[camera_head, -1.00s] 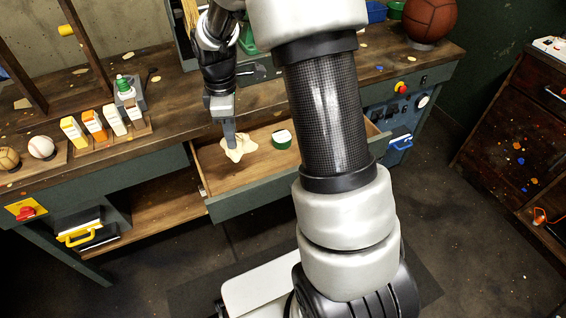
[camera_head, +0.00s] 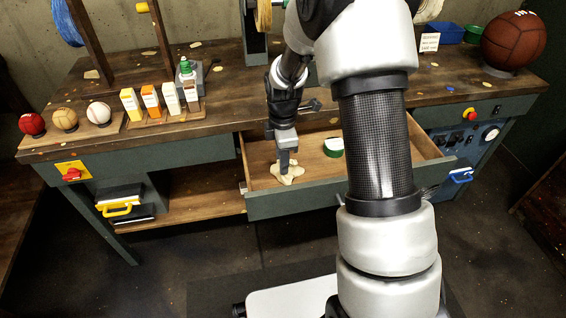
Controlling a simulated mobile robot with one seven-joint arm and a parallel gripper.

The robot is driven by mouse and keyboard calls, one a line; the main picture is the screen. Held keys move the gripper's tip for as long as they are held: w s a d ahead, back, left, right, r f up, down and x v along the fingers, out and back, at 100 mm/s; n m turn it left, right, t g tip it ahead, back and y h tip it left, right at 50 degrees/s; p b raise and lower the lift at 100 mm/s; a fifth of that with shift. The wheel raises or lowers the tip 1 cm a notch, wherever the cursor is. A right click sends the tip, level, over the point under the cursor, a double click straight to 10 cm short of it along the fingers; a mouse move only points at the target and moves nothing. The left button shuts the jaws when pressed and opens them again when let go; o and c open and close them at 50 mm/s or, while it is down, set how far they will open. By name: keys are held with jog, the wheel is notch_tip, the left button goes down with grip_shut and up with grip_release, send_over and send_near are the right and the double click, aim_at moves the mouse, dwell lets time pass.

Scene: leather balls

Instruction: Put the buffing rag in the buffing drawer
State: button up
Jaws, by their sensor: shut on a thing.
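The cream buffing rag (camera_head: 288,173) is a crumpled cloth inside the open drawer (camera_head: 262,165), towards its left part and near the front panel. My gripper (camera_head: 285,168) reaches down into the drawer, with its fingers shut on the top of the rag. The rag's lower edges spread out around the fingertips. I cannot tell whether it rests fully on the drawer floor. A round green container with a white top (camera_head: 333,147) stands in the same drawer, to the right of the rag.
The workbench top (camera_head: 235,88) holds several small boxes (camera_head: 150,101), balls on a wooden stand (camera_head: 98,113) and a large brown ball (camera_head: 515,40). My arm hides the drawer's right part. A yellow-handled case (camera_head: 122,206) sits on the lower left shelf.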

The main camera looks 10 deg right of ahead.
jog(key=shift+f, duration=0.1)
jog(key=shift+f, duration=0.15)
jog(key=o, duration=1.1)
jog(key=shift+c, duration=0.2)
